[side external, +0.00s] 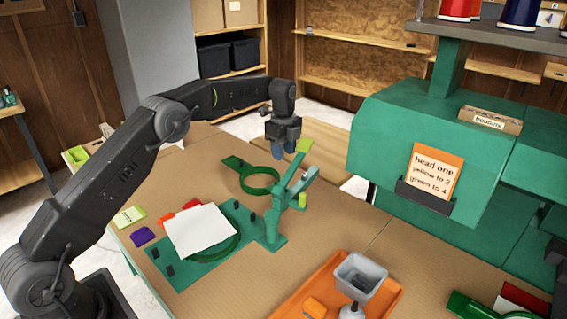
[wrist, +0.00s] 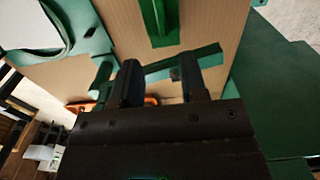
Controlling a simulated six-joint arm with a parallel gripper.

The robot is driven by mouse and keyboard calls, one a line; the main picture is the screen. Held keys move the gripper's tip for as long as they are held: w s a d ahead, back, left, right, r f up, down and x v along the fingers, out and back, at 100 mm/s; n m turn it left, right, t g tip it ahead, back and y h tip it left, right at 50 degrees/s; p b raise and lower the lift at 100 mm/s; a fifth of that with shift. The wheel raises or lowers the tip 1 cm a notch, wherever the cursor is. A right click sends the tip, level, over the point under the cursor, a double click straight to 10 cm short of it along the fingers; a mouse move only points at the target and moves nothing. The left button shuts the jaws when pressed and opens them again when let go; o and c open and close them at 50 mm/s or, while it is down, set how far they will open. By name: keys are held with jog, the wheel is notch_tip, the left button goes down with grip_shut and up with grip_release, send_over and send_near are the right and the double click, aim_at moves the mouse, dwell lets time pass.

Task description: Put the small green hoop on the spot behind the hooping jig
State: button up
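The small green hoop (side external: 260,191) lies flat on the brown table, behind the green hooping jig (side external: 195,269), with a green tab (side external: 233,162) at its far left. My gripper (side external: 284,155) points down above the table, a little beyond and to the right of the hoop, apart from it. In the wrist view my gripper's two dark fingers (wrist: 160,85) stand apart, with no held object visible between them. The hoop's round ring cannot be made out there. The jig shows in the wrist view's upper left (wrist: 85,45), with a white sheet on it.
A green upright clamp arm (side external: 290,195) rises from the jig close to my gripper. A large green machine (side external: 400,125) stands at the right. An orange tray (side external: 385,300) with a grey bin is in front. Bare table lies left of the hoop.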

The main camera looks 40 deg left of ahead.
jog(key=s+d+r+n+t, duration=0.1)
jog(key=s+d+r+n, duration=0.25)
jog(key=s+r, duration=0.5)
jog(key=s+d+r+n+t, duration=0.25)
jog(key=s+r+n, duration=0.25)
jog(key=s+r, duration=0.35)
jog(key=s+d+f+n+t, duration=0.1)
jog(key=s+n, duration=0.3)
jog(key=s, duration=0.7)
jog(key=s+d+f+n+t, duration=0.1)
jog(key=s+d+f+n, duration=0.2)
jog(key=s, duration=0.9)
jog(key=shift+f+n, duration=0.2)
jog(key=shift+n, duration=1.05)
jog(key=shift+c, duration=0.5)
